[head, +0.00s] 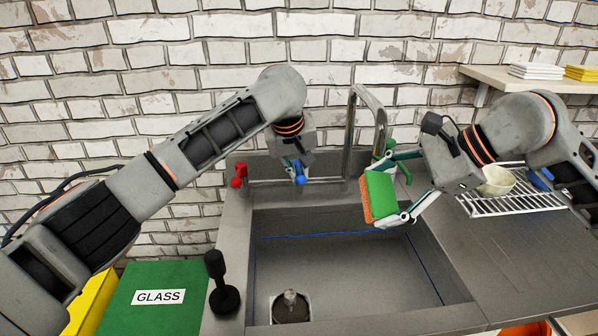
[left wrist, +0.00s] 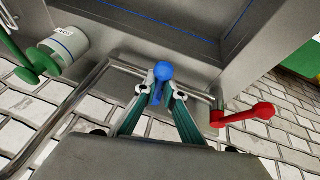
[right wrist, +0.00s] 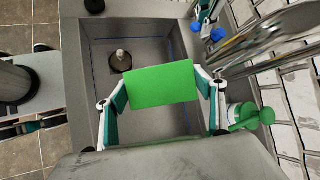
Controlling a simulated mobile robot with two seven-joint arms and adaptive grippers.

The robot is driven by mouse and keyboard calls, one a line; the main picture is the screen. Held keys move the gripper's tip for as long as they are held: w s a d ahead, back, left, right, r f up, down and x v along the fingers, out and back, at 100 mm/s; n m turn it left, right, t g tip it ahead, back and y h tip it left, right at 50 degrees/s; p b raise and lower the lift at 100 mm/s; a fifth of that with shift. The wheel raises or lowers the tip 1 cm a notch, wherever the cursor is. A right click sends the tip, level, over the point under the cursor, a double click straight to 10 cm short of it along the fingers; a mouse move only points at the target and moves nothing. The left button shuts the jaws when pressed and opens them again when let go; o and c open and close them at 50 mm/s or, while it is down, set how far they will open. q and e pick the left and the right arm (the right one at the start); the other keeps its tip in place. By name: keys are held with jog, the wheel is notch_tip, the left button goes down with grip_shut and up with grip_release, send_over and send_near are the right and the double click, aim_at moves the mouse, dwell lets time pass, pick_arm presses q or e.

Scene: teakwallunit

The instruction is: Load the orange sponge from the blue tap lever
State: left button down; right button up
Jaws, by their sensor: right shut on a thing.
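The sponge (head: 381,194) has a green face and an orange side. My right gripper (head: 388,188) is shut on it and holds it above the sink basin (head: 340,222). In the right wrist view the sponge's green face (right wrist: 162,85) spans between the fingers. The blue tap lever (head: 300,178) is at the back of the sink, left of the spout. My left gripper (left wrist: 165,88) is at this lever, with a finger on each side of its blue knob (left wrist: 164,70). The fingertips are close together; whether they press on the lever I cannot tell.
The red tap lever (head: 239,175) is left of the blue one. The tall metal spout (head: 377,105) rises between my grippers. A black-handled object (head: 221,280) stands on the left rim. A wire rack (head: 510,198) holds a bowl (head: 496,180).

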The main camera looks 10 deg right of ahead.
pick_arm(q)
jog(key=shift+d+n+y, duration=0.3)
jog(key=shift+d+n, duration=0.25)
jog(key=shift+n, duration=0.25)
jog(key=c, duration=2.1)
grip_release()
jog(key=shift+c, duration=0.2)
jog(key=shift+r, duration=0.1)
jog(key=v, duration=1.1)
jog(key=shift+s+r, duration=0.25)
jog(key=shift+r, duration=0.1)
